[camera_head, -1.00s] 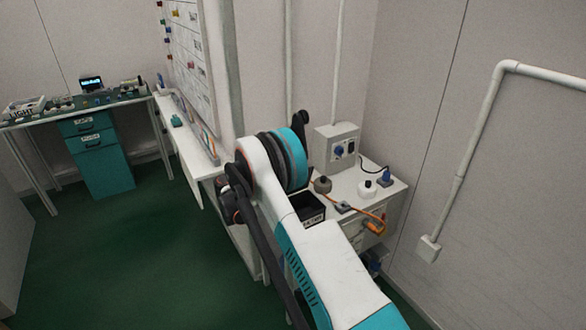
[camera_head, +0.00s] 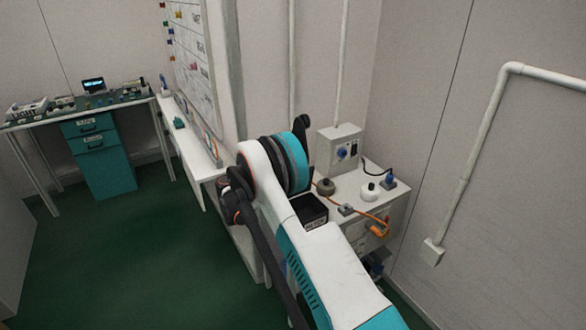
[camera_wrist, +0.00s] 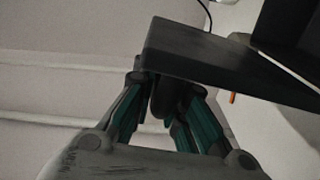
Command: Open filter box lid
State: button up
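A small open-topped black box (camera_head: 310,209) with a white label on its front stands on the white bench in the head view. The label is too small to read, so I cannot tell if this is the filter box. In the wrist view a dark flat panel (camera_wrist: 205,52) with a blunt edge crosses above my gripper (camera_wrist: 170,92). My two teal-sided fingers are apart, with a dark rounded piece between their tips. I cannot tell whether they press on it. My arm hides the gripper in the head view.
The white bench (camera_head: 398,196) also carries a grey switch box (camera_head: 341,147), a grey knobbed piece (camera_head: 325,186), a white round piece (camera_head: 369,192) and an orange cable (camera_head: 372,217). Walls stand close behind and to the right. Green floor (camera_head: 150,250) is clear at left.

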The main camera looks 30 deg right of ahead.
jog(key=shift+o, duration=0.3)
jog(key=shift+a, duration=0.1)
jog(key=a, duration=1.2)
jog(key=shift+s, duration=0.25)
jog(key=s+d+r+n+t+y, duration=0.1)
jog(key=s+r+y, duration=0.25)
jog(key=r, duration=0.35)
jog(key=s+d+r+n+t+y, duration=0.1)
jog(key=s+r+y, duration=0.25)
jog(key=r, duration=0.35)
jog(key=s+a+r+t+y, duration=0.1)
jog(key=s+a+r+y, duration=0.15)
jog(key=s, duration=0.75)
jog(key=s+a+r+t+y, duration=0.1)
jog(key=s+a+y, duration=0.25)
jog(key=s, duration=0.65)
jog(key=s+a+f+t+y, duration=0.1)
jog(key=s+a+y, duration=0.1)
jog(key=s, duration=0.4)
jog(key=s+a+f+m+t+y, duration=0.1)
jog(key=s+a+f+y, duration=0.1)
jog(key=s+a, duration=0.3)
jog(key=shift+s+t+y, duration=0.3)
jog(key=shift+s+y, duration=0.2)
jog(key=shift+s, duration=0.75)
jog(key=shift+f, duration=0.1)
